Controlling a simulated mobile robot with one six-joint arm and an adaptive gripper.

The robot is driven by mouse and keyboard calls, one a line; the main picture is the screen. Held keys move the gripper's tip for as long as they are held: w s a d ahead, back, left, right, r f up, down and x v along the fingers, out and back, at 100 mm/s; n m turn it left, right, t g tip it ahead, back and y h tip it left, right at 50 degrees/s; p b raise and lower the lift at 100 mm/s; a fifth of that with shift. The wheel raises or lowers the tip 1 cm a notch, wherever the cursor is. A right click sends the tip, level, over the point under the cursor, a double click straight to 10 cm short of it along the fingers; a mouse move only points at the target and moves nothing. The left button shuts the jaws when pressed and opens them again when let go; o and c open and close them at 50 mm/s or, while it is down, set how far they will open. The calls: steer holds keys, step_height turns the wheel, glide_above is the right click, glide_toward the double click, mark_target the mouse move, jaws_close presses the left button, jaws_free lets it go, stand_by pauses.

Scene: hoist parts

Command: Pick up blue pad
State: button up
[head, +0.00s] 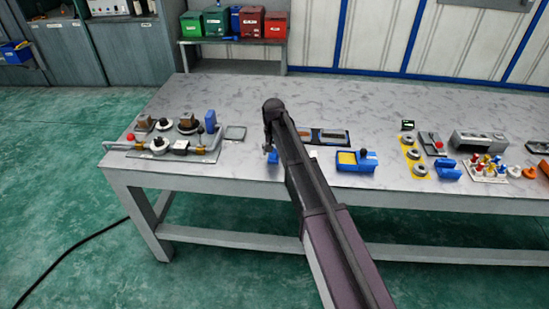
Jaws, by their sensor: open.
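Several blue items lie on the grey workbench (255,100), and I cannot tell for certain which is the blue pad. A small blue piece (273,158) sits near the front edge, right at my gripper and partly hidden by my arm. A taller blue block (210,119) stands among the parts at the left. My gripper (268,149) is open and points down just above or beside the small blue piece. It is small in the view, and I cannot tell whether it touches the piece.
The bench's back is clear.

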stand_by(0.3)
jaws_close()
steer(key=shift+r, duration=0.15)
stand_by(0.3)
step_height(320, 180, up, 4)
steer(key=p, duration=0.3)
steer(key=shift+f+p, duration=0.2)
steer(key=shift+p, duration=0.2)
steer(key=s+d, duration=0.3)
steer(key=s, duration=0.4)
steer(key=s+d+r+p, duration=0.1)
steer(key=s+d, duration=0.3)
steer(key=s, duration=0.3)
steer(key=shift+s, duration=0.2)
